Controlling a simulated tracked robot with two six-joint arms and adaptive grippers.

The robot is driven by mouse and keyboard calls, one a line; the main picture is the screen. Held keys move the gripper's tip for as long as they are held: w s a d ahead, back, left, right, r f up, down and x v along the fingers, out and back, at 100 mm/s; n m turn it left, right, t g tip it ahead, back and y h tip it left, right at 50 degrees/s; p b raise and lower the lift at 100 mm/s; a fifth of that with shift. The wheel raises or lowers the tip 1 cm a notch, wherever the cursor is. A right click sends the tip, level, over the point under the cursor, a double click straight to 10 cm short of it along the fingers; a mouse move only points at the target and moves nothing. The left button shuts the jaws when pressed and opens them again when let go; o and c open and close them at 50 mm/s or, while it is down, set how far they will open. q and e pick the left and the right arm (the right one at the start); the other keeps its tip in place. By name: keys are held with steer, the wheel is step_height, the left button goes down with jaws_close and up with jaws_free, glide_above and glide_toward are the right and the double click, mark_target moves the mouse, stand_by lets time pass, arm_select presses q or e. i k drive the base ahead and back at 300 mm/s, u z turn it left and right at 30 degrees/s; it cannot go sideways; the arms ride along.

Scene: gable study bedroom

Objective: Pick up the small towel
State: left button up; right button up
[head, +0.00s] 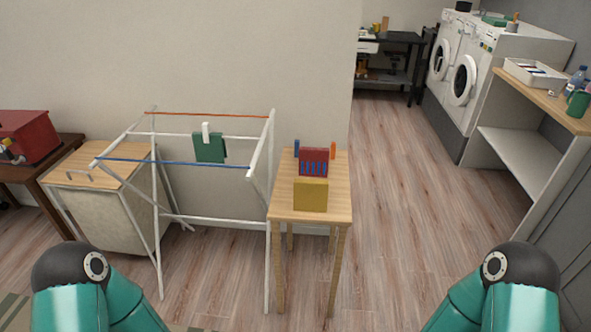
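A small dark green towel (209,151) hangs over the white middle rail of a drying rack (268,150). A white clothes peg (205,130) sits on the towel's top edge at the rail. The towel is apart from both of my arms. Only teal and black links of my arms show at the bottom left and bottom right. Neither gripper is in view.
The rack's blue rail (175,162) lies in front of the towel and its orange rail (205,114) behind. A small wooden table (334,190) with a red item (313,161) and a yellow box (310,195) stands right of the rack. Floor is free further right.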

mark_target(313, 161)
steer(key=z, duration=0.15)
steer(key=i, duration=1)
steer(key=u, duration=3)
steer(key=k, duration=0.1)
steer(key=u, duration=0.15)
